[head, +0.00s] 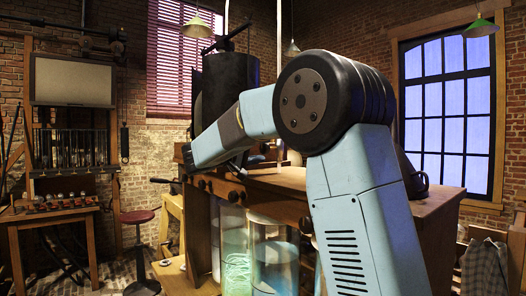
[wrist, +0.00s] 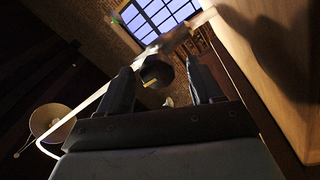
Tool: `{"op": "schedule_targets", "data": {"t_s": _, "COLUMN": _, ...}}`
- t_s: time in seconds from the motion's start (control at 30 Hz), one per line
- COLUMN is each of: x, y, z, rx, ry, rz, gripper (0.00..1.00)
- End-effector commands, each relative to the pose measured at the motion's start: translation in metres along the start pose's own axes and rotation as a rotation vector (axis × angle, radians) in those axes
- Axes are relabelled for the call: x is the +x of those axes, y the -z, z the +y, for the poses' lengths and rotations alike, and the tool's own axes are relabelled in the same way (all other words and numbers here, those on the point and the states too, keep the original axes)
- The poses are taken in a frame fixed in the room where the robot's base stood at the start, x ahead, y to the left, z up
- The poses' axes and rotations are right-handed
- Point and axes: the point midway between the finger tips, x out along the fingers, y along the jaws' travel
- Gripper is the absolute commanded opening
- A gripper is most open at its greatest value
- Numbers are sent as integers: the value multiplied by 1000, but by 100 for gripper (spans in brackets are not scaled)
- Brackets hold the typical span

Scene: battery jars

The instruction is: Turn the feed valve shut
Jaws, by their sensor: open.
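My gripper (wrist: 160,65) is open in the wrist view, with its two dark fingers apart. A dark round knob with a short yellow mark (wrist: 154,74) shows between the fingers; it may be the feed valve. I cannot tell whether the fingers touch it or how far beyond them it lies. Dark round knobs (head: 234,196) sit along the cabinet's front edge. I cannot tell which one the wrist view shows.
Glass jars with greenish (head: 236,250) and bluish (head: 273,262) contents stand beneath the cabinet top. A tall dark cylinder (head: 229,85) rises behind my arm. A red stool (head: 137,217) and a wooden bench (head: 50,222) stand at left. A wooden surface (wrist: 270,60) runs close along the wrist view's right.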

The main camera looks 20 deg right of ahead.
Motion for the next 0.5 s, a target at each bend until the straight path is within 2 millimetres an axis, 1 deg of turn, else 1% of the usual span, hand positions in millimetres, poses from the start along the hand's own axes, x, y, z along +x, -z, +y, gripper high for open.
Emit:
{"op": "schedule_targets", "data": {"t_s": 0.03, "x": -10, "y": 0, "z": 0, "rx": 0, "ry": 1, "rz": 2, "gripper": 65}}
{"op": "schedule_targets", "data": {"t_s": 0.2, "x": -44, "y": 0, "z": 0, "rx": 0, "ry": 1, "rz": 4, "gripper": 65}}
{"op": "schedule_targets", "data": {"t_s": 0.4, "x": -82, "y": 0, "z": -1, "rx": -1, "ry": 2, "rz": 2, "gripper": 65}}
{"op": "schedule_targets", "data": {"t_s": 0.5, "x": -98, "y": -1, "z": -1, "rx": -1, "ry": 1, "rz": 3, "gripper": 65}}
